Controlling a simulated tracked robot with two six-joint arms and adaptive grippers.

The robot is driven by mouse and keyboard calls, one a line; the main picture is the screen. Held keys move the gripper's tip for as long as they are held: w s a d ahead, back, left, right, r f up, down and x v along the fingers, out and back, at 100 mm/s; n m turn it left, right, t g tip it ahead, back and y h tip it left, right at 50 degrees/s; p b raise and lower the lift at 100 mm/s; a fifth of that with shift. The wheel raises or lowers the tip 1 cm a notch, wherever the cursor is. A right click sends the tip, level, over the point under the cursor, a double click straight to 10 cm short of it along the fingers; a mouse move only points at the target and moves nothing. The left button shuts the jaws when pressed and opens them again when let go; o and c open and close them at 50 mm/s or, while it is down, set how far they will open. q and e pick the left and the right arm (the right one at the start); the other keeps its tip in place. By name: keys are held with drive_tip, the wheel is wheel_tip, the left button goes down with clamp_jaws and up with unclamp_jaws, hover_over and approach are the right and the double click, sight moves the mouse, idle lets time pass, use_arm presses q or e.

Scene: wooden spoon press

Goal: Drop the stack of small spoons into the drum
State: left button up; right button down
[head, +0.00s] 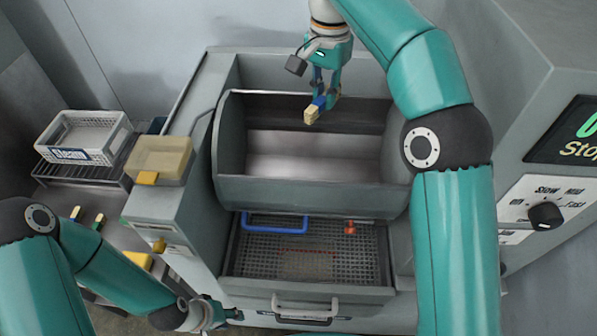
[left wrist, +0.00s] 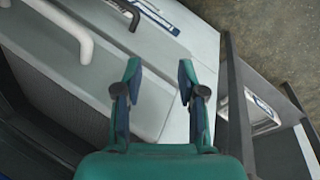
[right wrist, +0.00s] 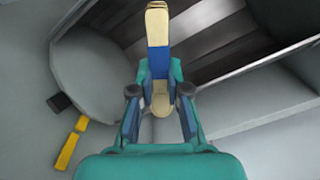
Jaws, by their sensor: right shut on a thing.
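The stack of small spoons (head: 312,115), pale wood with a blue band, is held by my right gripper (head: 322,98). In the right wrist view the stack (right wrist: 157,28) sticks out beyond the closed fingers (right wrist: 159,100), its blue band between them. In the head view the stack appears in front of the upper back part of the open grey drum (head: 300,184); its exact height is unclear. The drum's dark inside also shows in the right wrist view (right wrist: 215,50). My left gripper (head: 232,315) is low at the front left of the machine, open and empty in the left wrist view (left wrist: 158,75).
Below the drum is a mesh tray (head: 340,262) with a blue frame (head: 275,228), a small red piece (head: 349,228) and a front handle (head: 305,306). At left are a beige bin (head: 160,160) and a white crate (head: 85,135). A control panel (head: 545,210) stands right.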

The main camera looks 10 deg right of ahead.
sight(323, 109)
drive_tip(key=shift+f, duration=1.85)
drive_tip(key=shift+s, duration=0.1)
drive_tip(key=c, duration=1.1)
unclamp_jaws()
